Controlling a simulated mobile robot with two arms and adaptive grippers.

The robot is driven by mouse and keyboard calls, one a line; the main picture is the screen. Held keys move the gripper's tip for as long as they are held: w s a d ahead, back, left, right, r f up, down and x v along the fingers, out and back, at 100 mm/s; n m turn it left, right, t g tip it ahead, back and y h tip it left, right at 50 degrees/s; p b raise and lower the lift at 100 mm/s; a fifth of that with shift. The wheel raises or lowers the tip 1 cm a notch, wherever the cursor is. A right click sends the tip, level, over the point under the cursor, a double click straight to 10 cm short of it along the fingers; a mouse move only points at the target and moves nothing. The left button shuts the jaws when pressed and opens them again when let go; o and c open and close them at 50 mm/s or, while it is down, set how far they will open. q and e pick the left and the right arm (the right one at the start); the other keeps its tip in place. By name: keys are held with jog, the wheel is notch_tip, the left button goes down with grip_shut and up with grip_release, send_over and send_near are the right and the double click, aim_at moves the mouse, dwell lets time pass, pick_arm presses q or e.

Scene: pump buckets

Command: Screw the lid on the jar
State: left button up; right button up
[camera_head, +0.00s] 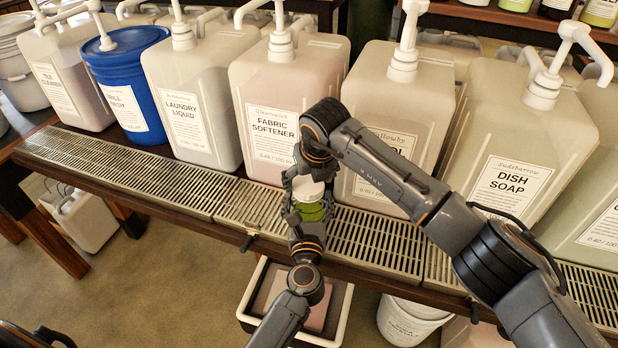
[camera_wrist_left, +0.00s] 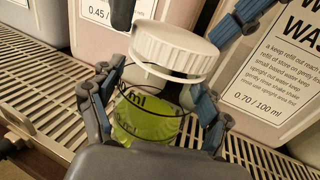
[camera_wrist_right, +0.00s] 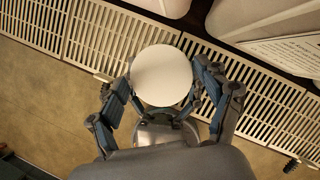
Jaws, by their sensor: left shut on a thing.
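In the head view my right gripper (camera_head: 305,172) partly covers the lid.
Large pump containers line the back: fabric softener (camera_head: 283,100), laundry liquid (camera_head: 196,100), dish soap (camera_head: 527,140) and a blue bucket (camera_head: 126,85). The slotted grate (camera_head: 120,172) runs along the ledge in front. A white-rimmed tray (camera_head: 340,300) and a white bucket (camera_head: 408,318) stand below.

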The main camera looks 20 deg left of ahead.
jog(key=c, duration=0.6)
jog(key=shift+o, duration=0.2)
jog(key=m+h, duration=0.1)
jog(key=m, duration=0.3)
jog(key=shift+m+t+h, duration=0.3)
jog(key=shift+m+h, duration=0.1)
jog(key=m+h, duration=0.2)
jog(key=m, duration=0.3)
jog(key=shift+d, duration=0.1)
jog(key=o, duration=1.1)
jog(key=shift+w, duration=0.1)
jog(key=n+y, duration=0.1)
jog(key=n, duration=0.2)
jog(key=shift+n, duration=0.3)
jog(key=n+y, duration=0.2)
jog(key=n, duration=0.2)
jog(key=shift+n, duration=0.3)
jog(key=n+g+y, duration=0.1)
jog(key=n, duration=0.2)
jog(key=n+g+y, duration=0.1)
jog(key=n, duration=0.2)
jog(key=shift+n, duration=0.4)
